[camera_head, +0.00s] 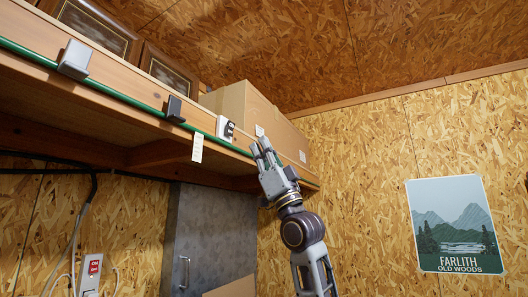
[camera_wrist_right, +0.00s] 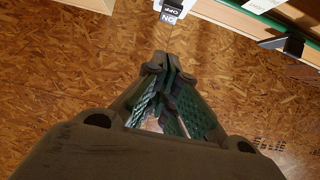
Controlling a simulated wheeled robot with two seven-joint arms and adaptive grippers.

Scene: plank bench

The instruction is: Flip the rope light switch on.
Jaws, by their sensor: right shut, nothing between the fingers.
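The rope light switch (camera_head: 225,128) is a small white box with a dark face, mounted on the shelf's front edge beside the green rope (camera_head: 140,103). In the right wrist view the switch (camera_wrist_right: 170,9) shows at the top edge, with ON and OFF labels upside down; its upper part is cut off. I cannot tell its position. My right gripper (camera_head: 264,147) is shut and empty, to the right of the switch and slightly lower, apart from it. Its closed fingertips (camera_wrist_right: 168,66) point toward the switch in the wrist view. My left gripper is not in view.
The wooden shelf (camera_head: 125,85) carries a cardboard box (camera_head: 255,112) behind the switch. Dark and grey clips (camera_head: 175,109) stick out along its edge, and a paper tag (camera_head: 197,148) hangs below. Another red-and-white switch (camera_head: 93,268) is at lower left. A poster (camera_head: 455,225) hangs right.

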